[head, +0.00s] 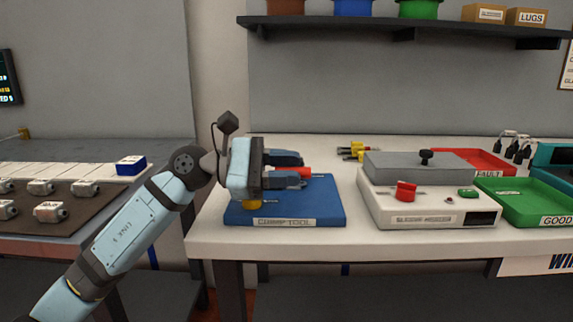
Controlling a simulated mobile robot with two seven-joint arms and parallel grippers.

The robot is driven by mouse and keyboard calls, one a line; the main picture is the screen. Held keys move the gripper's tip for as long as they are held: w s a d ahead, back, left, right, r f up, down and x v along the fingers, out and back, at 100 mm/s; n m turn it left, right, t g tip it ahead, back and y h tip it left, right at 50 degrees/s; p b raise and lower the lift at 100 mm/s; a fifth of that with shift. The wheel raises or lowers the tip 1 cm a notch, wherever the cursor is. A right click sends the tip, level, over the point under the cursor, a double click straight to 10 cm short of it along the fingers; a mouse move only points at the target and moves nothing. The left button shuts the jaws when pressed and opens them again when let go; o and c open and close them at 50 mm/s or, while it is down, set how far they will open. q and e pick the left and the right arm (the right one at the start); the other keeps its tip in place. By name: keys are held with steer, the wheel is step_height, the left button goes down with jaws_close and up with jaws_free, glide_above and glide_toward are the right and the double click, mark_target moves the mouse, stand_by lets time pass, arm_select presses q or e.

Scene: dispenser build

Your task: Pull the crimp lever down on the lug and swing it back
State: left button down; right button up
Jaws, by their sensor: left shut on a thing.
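The crimp tool's blue base (325,205) lies on the white bench, its label facing me. My left gripper (292,169) is over the base, with its fingers pointing right. It is shut on the crimp lever's red grip (299,172), part of which shows between the fingers. My gripper body hides the rest of the lever and most of the tool's jaw. A small yellow piece (253,204) shows low at the base's left side, under the gripper. I cannot make out the lug. My right gripper is not in view.
Right of the tool stands a grey-lidded tester (375,210) with a red knob. Yellow-ended leads (352,151) lie behind. A blue box (131,166) stands on the left table.

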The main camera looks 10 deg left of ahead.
arm_select(q)
steer(key=shift+w+a+f, duration=0.1)
steer(key=shift+w+f, duration=0.05)
steer(key=shift+f, duration=0.1)
steer(key=c, duration=1.2)
jaws_free()
steer(key=shift+c, duration=0.2)
steer(key=shift+o, duration=1.1)
steer(key=shift+w+f, duration=0.1)
steer(key=shift+w, duration=0.1)
steer(key=shift+s, duration=0.15)
steer(key=a, duration=0.3)
steer(key=s+a+p, duration=0.1)
steer(key=a, duration=0.3)
steer(key=shift+s+a+p, duration=0.2)
steer(key=shift+p, duration=0.1)
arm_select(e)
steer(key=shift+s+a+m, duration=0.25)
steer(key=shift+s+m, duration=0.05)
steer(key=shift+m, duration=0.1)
